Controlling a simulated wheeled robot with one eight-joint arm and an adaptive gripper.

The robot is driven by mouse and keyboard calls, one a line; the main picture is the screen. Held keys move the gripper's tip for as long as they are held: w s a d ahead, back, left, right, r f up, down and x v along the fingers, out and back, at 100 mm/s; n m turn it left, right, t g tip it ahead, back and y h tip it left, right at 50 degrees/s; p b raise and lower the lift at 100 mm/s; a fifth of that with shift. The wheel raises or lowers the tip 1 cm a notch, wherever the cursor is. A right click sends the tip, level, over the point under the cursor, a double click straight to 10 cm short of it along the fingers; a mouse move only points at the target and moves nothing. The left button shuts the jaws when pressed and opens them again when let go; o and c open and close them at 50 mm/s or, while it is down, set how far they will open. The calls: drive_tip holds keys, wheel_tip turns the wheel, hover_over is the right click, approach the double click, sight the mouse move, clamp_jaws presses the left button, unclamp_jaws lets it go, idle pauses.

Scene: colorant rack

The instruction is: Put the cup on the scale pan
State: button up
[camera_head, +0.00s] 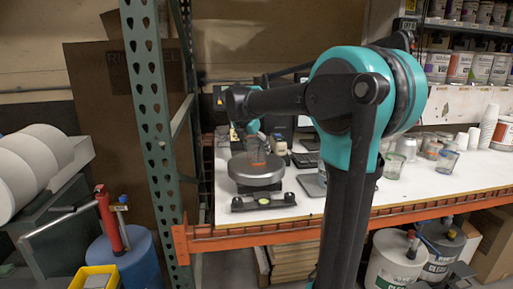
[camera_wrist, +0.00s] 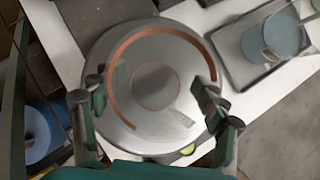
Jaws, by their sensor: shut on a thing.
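A clear cup with an orange tint (camera_head: 256,153) is upright at the round grey scale pan (camera_head: 255,178) on the white bench. In the wrist view I look down into the cup (camera_wrist: 156,86), with its orange rim arc and round base inside the outline of the pan (camera_wrist: 148,142). My gripper (camera_wrist: 152,98) has a finger on each side of the cup and is shut on it. It also shows in the head view (camera_head: 254,138), partly hidden by my arm. I cannot tell whether the cup's base touches the pan.
A black bar with a green level (camera_head: 263,201) lies in front of the scale. Clear cups (camera_head: 446,160) and stacked white cups (camera_head: 488,126) stand at right. A green upright (camera_head: 153,120) stands left, and an orange beam (camera_head: 270,233) edges the bench.

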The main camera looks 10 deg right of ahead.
drive_tip(key=shift+f, duration=0.1)
drive_tip(key=o, duration=0.9)
drive_tip(key=shift+c, duration=0.2)
drive_tip(key=v, duration=1.2)
